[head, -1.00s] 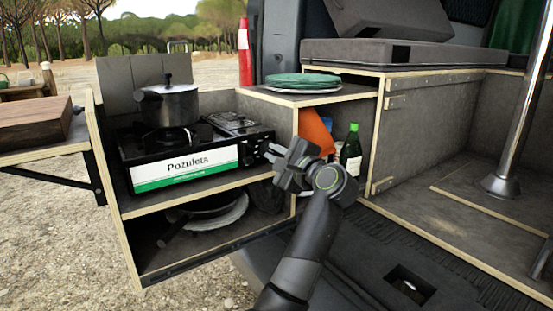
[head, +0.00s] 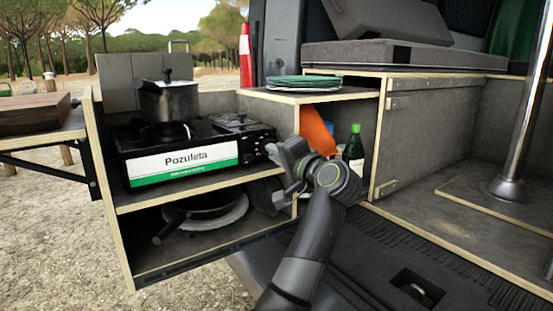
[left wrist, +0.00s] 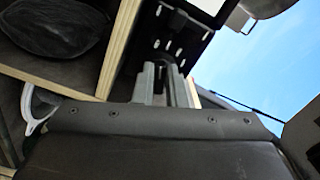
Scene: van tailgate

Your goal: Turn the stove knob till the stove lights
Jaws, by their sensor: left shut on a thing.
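The black camping stove (head: 190,150), with a white and green "Pozuleta" front panel, sits on the upper shelf of the tailgate kitchen box. A dark pot (head: 168,103) with a lid stands on its left burner. I see no flame. My left gripper (head: 271,151) is at the stove's front right end, shut on the stove knob. The fingers hide the knob in the head view. In the left wrist view, the two grey fingers (left wrist: 167,86) point up at the stove's dark underside (left wrist: 177,35), with a small dark part between them. My right gripper is not in view.
A pan (head: 190,208) lies on the lower shelf. Green plates (head: 303,81) are stacked on the top to the right. An orange thing (head: 317,131) and a green bottle (head: 353,152) stand in the compartment just behind my gripper. A wooden box (head: 35,113) is at left.

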